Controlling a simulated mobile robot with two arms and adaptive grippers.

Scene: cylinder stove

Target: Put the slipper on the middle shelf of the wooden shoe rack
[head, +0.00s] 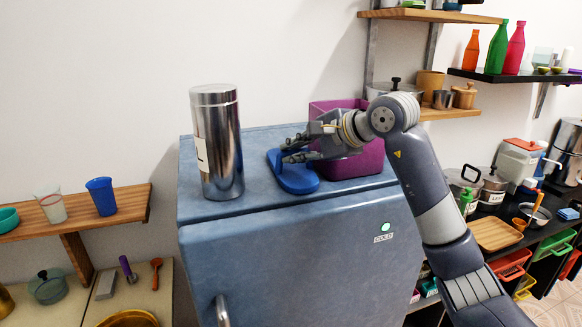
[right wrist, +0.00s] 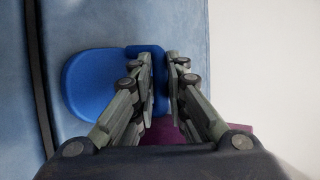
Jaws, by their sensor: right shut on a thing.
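A blue slipper (head: 296,177) lies on top of the blue-grey fridge (head: 262,202), between a tall metal canister and a purple bin. It also shows in the right wrist view (right wrist: 88,86), sole flat on the fridge top. My right gripper (head: 287,151) reaches in from the right over the slipper. In the right wrist view its fingers (right wrist: 166,72) are close together at the slipper's strap end, shut on it. They hide part of the strap. My left gripper is not in view. I see nothing that I can clearly tell as a shoe rack.
The metal canister (head: 217,142) stands left of the slipper. The purple bin (head: 358,163) is close behind and beside my right gripper. A wooden shelf (head: 130,205) with cups is at the left. A crowded counter (head: 495,235) and wall shelves are at the right.

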